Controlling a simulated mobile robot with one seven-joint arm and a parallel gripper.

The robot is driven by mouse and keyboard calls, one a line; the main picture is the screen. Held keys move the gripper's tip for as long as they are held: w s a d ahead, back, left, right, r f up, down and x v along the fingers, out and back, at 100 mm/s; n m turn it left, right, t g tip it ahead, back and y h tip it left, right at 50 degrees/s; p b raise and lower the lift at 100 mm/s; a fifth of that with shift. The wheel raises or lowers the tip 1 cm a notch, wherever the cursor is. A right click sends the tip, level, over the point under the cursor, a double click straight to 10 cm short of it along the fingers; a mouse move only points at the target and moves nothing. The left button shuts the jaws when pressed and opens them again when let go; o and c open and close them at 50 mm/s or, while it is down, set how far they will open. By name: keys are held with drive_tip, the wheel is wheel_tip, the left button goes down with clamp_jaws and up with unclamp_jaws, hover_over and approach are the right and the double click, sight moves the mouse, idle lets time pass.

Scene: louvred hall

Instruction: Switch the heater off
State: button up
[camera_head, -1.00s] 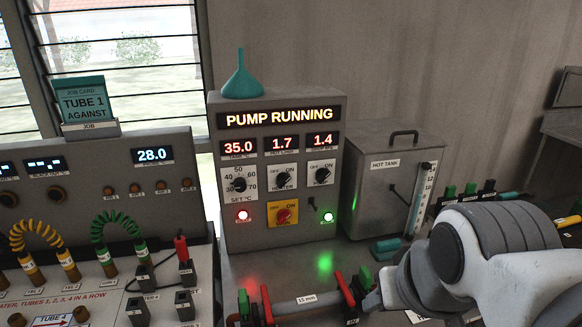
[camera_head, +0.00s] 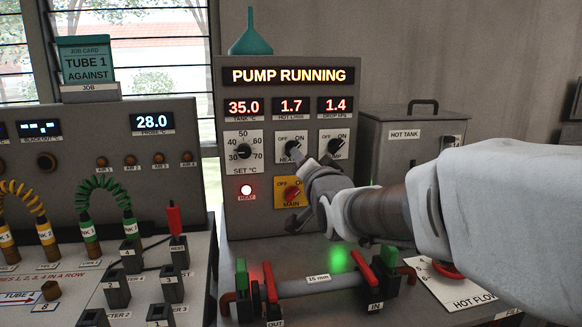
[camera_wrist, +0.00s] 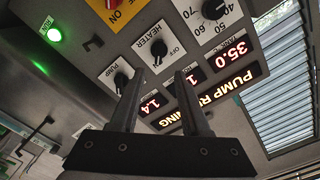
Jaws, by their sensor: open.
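The heater knob (camera_head: 292,150) is a black rotary switch on a white plate marked OFF and ON, on the grey control box. Its pointer seems to lean up and right, toward ON. The red HEAT lamp (camera_head: 246,190) is lit. In the wrist view the heater knob (camera_wrist: 158,48) appears upside down, just beyond and between the fingertips. My gripper (camera_wrist: 155,80) is open and empty, with its two dark fingers apart. In the head view my gripper (camera_head: 304,168) is in front of the panel, just below the heater knob; whether it touches the knob cannot be told.
The pump knob (camera_head: 336,147) is close on the right, and the red MAIN switch (camera_head: 292,192) on yellow lies just below. The SET dial (camera_head: 243,151) is on the left. A teal funnel (camera_head: 250,35) stands on the box. The hot tank (camera_head: 400,150) stands to the right.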

drive_tip(key=w+a+p, duration=0.1)
drive_tip(key=w+a, duration=0.1)
drive_tip(key=w, duration=0.8)
drive_tip(key=shift+f+p, duration=0.25)
drive_tip(key=shift+p, duration=0.1)
drive_tip(key=shift+s, duration=0.1)
clamp_jaws()
idle(1.1)
